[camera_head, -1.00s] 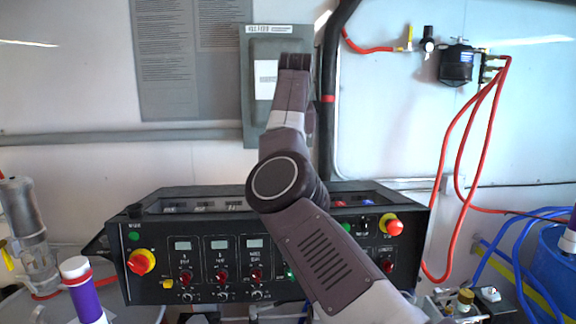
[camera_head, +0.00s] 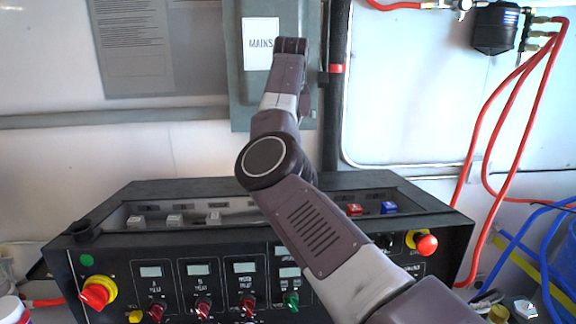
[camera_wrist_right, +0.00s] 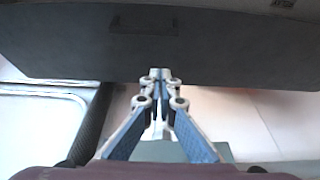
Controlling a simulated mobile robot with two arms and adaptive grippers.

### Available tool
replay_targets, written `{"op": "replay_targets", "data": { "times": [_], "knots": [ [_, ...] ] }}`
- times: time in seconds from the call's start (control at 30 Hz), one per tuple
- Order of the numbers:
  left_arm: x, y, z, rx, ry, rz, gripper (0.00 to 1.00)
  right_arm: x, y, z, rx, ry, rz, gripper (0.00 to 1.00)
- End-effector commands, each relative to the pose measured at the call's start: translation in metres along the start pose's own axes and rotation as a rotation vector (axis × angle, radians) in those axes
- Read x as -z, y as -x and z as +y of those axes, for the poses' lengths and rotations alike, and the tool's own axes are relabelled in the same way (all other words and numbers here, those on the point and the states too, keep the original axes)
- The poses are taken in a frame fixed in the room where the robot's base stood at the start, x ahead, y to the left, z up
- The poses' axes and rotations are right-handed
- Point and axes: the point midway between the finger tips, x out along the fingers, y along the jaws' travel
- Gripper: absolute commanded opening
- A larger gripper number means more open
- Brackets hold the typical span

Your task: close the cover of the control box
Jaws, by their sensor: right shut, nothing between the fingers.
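The black control box (camera_head: 130,263) spans the lower head view. Its long top recess is open, showing several white, red and blue switches inside. A dark flat strip (camera_head: 150,187) runs behind the recess; I cannot tell if it is the cover. In the right wrist view, a dark flat panel (camera_wrist_right: 220,55) with a handle-like dark patch fills the top. My right gripper (camera_wrist_right: 160,76) is shut and empty, its tips at that panel's edge in the picture; contact is unclear. In the head view its fingers are hidden beyond my right arm. My left gripper is out of view.
A grey wall box (camera_head: 237,95) labelled MAINS hangs behind my arm, beside a black vertical pipe (camera_head: 333,120). Red hoses (camera_head: 510,150) hang at right. Red knobs (camera_head: 96,293) stick out from the control box front.

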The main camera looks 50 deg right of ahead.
Motion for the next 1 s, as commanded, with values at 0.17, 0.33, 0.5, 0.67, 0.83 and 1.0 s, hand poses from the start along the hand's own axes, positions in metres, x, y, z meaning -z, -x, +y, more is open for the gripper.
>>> {"op": "replay_targets", "data": {
  "times": [0.17,0.33,0.5,0.67,0.83,1.0],
  "knots": [
    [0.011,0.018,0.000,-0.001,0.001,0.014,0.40,0.000,-0.037,0.000,-0.001,0.000,-0.004,0.00],
    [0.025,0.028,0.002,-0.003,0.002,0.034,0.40,-0.003,-0.058,-0.001,-0.001,-0.001,0.002,0.00],
    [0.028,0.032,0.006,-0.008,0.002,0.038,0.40,-0.016,-0.052,-0.001,0.000,0.000,0.000,0.00],
    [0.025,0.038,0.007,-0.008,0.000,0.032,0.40,-0.025,-0.046,-0.001,0.000,0.000,0.001,0.00],
    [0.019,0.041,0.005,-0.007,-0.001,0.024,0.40,-0.033,-0.044,-0.001,-0.001,0.001,0.000,0.00],
    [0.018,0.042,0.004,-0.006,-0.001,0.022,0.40,-0.036,-0.043,0.000,-0.001,0.001,0.000,0.00]
  ]
}}
